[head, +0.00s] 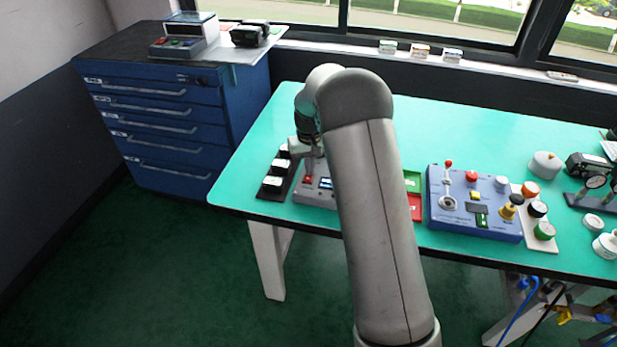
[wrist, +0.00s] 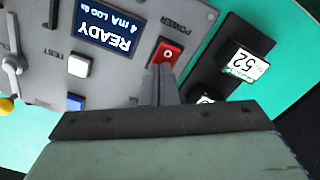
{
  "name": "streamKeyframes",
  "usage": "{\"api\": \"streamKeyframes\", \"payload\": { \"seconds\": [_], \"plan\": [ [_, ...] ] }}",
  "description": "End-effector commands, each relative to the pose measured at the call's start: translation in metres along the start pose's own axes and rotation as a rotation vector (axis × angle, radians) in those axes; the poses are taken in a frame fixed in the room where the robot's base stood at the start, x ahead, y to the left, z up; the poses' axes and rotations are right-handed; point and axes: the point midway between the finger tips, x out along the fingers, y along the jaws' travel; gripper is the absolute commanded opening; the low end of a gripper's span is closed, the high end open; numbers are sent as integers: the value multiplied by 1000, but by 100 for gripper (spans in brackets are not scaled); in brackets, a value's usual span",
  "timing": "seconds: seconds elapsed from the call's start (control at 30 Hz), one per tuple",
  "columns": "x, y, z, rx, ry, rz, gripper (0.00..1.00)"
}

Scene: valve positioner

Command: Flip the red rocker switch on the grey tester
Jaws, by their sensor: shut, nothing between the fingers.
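The grey tester (head: 313,196) sits near the front left of the green table, partly hidden by my arm in the head view. In the wrist view, its grey panel (wrist: 120,82) fills the upper left. The red rocker switch (wrist: 168,53) shows beside the POWER label, and it appears small in the head view (head: 308,180). My gripper (wrist: 159,70) is shut and empty, pointing down at the panel. Its fingertips overlap the near edge of the switch in the wrist view; I cannot tell whether they touch it.
The tester's display (wrist: 107,28) reads READY. A white button (wrist: 78,66), a blue button (wrist: 75,102) and a lever (wrist: 12,65) share the panel. A dark strip with labelled blocks (head: 273,184) stands left of the tester. A blue control box (head: 475,225) stands to the right.

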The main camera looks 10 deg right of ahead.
Motion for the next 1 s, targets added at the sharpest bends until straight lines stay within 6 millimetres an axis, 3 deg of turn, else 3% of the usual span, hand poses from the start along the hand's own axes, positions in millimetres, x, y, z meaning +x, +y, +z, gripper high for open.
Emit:
{"api": "streamKeyframes", "payload": {
  "seconds": [0.17,1.0],
  "plan": [
    [-2,0,1,0,-6,-1,0],
    [-68,0,0,0,-3,-1,0]
  ]
}}
